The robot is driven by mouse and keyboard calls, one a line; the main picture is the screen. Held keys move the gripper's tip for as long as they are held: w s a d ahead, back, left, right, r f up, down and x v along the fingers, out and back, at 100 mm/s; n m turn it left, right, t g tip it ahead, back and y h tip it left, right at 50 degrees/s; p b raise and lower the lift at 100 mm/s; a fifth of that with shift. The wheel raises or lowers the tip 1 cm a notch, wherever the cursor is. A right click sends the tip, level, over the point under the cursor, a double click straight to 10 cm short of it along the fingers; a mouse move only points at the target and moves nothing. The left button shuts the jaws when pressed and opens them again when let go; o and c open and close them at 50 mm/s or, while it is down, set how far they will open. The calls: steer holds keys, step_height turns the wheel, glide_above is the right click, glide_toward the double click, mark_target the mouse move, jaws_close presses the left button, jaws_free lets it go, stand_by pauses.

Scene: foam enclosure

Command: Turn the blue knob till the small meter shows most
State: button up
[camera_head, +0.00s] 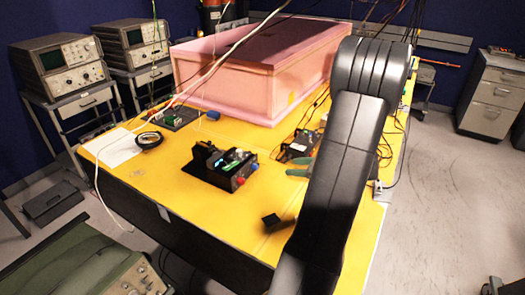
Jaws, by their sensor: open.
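A small black device (222,171) stands on the yellow tabletop, left of my arm. The blue knob (254,167) sits on its right end, and a red knob (239,181) is in front of it. A small lit bluish display (219,164) shows on the device; its reading is too small to make out. My arm crosses the right half of the view. A dark piece of my gripper (272,221) shows at the left edge of the arm, in front of the device and apart from the knob. The rest of the gripper is hidden behind the arm. Nothing is seen in it.
A pink foam enclosure (255,75) stands at the back of the table (185,143). A black ring-shaped object (148,140) and a white sheet (112,148) lie at left. Boards and wires (300,143) lie behind my arm. The yellow tabletop in front of the device is mostly clear.

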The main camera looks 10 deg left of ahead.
steer(key=p, duration=0.5)
glide_toward(258, 167)
steer(key=shift+m+g, duration=0.3)
steer(key=shift+m, duration=0.1)
steer(key=x, duration=0.8)
steer(key=shift+r, duration=0.1)
jaws_close()
